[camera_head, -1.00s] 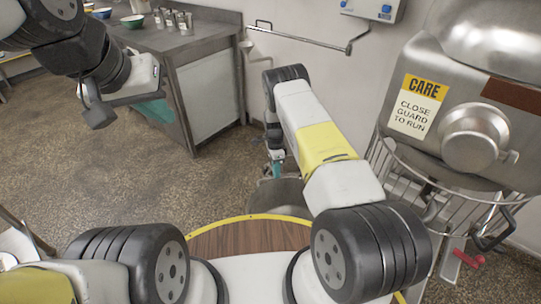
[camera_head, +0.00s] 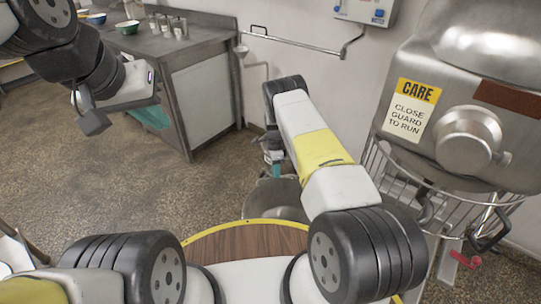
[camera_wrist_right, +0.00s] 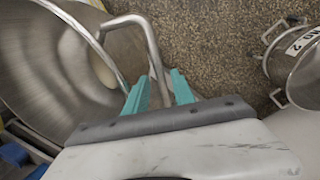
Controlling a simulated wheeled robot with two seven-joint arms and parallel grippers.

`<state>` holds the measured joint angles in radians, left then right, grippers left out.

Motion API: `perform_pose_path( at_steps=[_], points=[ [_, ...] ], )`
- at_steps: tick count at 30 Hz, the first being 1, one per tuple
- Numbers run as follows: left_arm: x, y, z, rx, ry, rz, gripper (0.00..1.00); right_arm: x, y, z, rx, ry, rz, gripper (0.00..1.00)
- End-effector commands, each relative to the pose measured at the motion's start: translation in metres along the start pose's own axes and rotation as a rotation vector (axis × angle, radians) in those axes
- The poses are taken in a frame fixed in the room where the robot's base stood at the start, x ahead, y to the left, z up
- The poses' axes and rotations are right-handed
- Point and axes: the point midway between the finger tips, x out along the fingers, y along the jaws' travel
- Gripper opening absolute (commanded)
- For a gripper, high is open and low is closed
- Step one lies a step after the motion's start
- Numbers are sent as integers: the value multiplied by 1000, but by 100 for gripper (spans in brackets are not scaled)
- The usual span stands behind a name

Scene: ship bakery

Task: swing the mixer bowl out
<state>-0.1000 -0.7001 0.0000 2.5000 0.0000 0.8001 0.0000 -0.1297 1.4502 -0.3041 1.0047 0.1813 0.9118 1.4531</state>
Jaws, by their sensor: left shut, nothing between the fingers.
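The steel mixer (camera_head: 460,110) with its "CARE" sign stands at the right in the head view, its wire guard (camera_head: 400,185) below. In the right wrist view a large steel bowl (camera_wrist_right: 40,65) fills the left side, with a bent metal handle (camera_wrist_right: 152,45) beside it. My right gripper (camera_wrist_right: 160,85) is open, its teal fingers on either side of the handle's lower end. In the head view my right gripper (camera_head: 273,158) is small and partly hidden, above a grey vessel (camera_head: 285,193). My left gripper (camera_head: 150,115) is shut and empty at the upper left, away from the mixer.
A steel counter (camera_head: 165,50) with bowls and small metal cups stands at the back left. A rail (camera_head: 290,40) and control box (camera_head: 368,10) are on the wall. A labelled steel pot (camera_wrist_right: 300,60) stands at the wrist view's right. Speckled floor (camera_head: 90,170) at left is clear.

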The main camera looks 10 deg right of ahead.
Motion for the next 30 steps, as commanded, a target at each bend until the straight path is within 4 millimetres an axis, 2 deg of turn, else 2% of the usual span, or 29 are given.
perform_pose_path(
  at_steps=[11,24,30],
  points=[
    [0,0,0,0,0,0,0,-5,-1,1,-1,-1,-3,34],
    [0,0,0,0,0,0,0,-70,-1,0,0,-1,-3,34],
    [0,0,0,0,0,0,0,-78,0,0,0,0,-1,34]
  ],
)
